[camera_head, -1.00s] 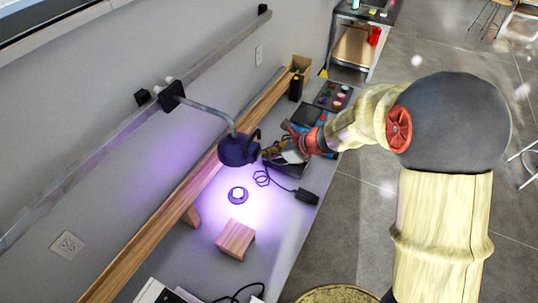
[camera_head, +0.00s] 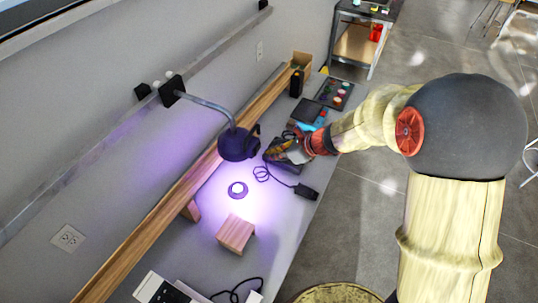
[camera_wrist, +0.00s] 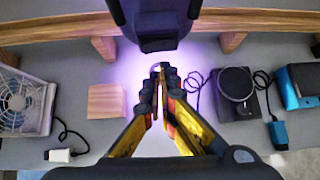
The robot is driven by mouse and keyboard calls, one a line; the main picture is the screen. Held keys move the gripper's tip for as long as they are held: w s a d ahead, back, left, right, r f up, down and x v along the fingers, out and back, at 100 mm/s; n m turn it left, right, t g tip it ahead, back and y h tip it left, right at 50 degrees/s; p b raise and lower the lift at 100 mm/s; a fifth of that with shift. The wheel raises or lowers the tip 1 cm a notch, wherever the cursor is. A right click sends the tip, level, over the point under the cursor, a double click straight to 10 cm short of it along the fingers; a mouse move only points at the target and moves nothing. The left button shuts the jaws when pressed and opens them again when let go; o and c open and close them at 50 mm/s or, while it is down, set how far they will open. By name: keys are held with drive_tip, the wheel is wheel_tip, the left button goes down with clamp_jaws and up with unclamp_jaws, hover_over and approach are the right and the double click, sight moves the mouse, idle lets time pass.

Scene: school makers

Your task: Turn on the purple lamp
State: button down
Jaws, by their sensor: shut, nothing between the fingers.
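The purple lamp (camera_head: 237,146) hangs over the bench on a grey bent arm from the wall rail. It casts a bright purple-white glow on the bench below. Its dark head (camera_wrist: 157,22) also shows at the top of the wrist view. My gripper (camera_head: 277,152) is just right of the lamp head in the head view, apart from it in the picture. In the wrist view my gripper (camera_wrist: 158,80) has its fingertips together, empty, just below the lamp head. The lamp's switch cannot be made out.
A dark device (camera_wrist: 235,92) with a cable is right of my fingers in the wrist view. A fan box (camera_wrist: 25,103) is left. A wooden rail (camera_head: 150,232) runs along the wall side.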

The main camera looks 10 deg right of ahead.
drive_tip(key=d+f+v, duration=0.1)
drive_tip(key=v, duration=1)
drive_tip(key=shift+w+d+r+p, duration=0.15)
drive_tip(key=shift+w+d+p, duration=0.05)
drive_tip(key=shift+d+p, duration=0.2)
drive_tip(key=s+d+f+n+h+b, duration=0.1)
drive_tip(key=s+d+n+h+b, duration=0.1)
drive_tip(key=s+n+b, duration=0.6)
drive_tip(key=s+d+f+n+h+b, duration=0.1)
drive_tip(key=s+n+h+b, duration=0.4)
drive_tip(key=s+n, duration=1.1)
drive_tip(key=d+n+b, duration=0.1)
drive_tip(key=b, duration=0.2)
drive_tip(key=shift+s+f, duration=0.25)
drive_tip(key=shift+s, duration=0.1)
